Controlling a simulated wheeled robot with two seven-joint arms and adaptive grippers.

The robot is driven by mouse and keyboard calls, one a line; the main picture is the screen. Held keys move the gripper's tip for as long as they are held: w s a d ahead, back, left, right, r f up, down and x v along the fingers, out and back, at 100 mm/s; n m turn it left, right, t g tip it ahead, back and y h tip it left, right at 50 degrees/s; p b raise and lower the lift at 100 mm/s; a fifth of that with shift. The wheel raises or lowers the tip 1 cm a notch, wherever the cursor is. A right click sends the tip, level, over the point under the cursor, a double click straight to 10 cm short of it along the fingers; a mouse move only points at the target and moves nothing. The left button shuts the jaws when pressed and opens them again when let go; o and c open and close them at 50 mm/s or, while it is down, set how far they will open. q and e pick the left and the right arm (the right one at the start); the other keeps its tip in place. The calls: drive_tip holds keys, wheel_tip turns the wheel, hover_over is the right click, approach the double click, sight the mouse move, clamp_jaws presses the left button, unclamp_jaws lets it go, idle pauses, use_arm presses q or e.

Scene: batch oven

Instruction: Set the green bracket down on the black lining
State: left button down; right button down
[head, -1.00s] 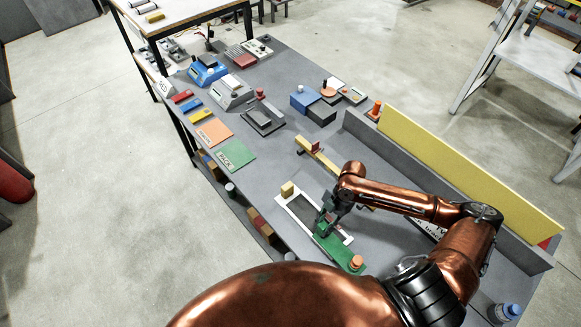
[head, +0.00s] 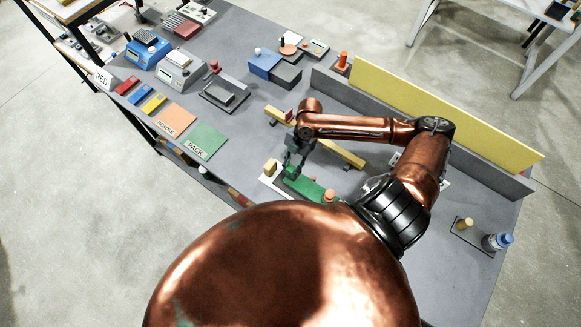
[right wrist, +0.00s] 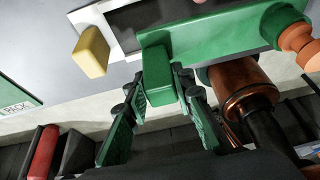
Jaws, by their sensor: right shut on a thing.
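The green bracket (head: 310,188) is a long green piece with an upright block at one end. In the right wrist view the bracket (right wrist: 225,36) lies across the picture, its end block between my right gripper's fingers. My right gripper (head: 294,166) is shut on that block. A white-rimmed frame (head: 268,184) lies beside and under the bracket; in the right wrist view its dark inside (right wrist: 128,22) shows behind the bracket. I cannot tell whether the bracket touches it. My left gripper is not in view.
A yellow block (head: 270,166) stands at the frame's corner, close to the gripper. An orange knob (head: 330,196) is at the bracket's other end. A tan bar (head: 345,153) lies behind. Green (head: 206,141) and orange (head: 170,121) pads lie left. A yellow panel (head: 440,105) stands behind.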

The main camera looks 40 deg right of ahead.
drive_tip(key=shift+r+p, duration=0.15)
drive_tip(key=shift+p, duration=0.25)
drive_tip(key=shift+f+b, duration=1.55)
drive_tip(key=shift+f, duration=1.95)
drive_tip(key=shift+f+b, duration=0.3)
drive_tip(key=shift+f, duration=0.3)
drive_tip(key=c, duration=1.6)
unclamp_jaws()
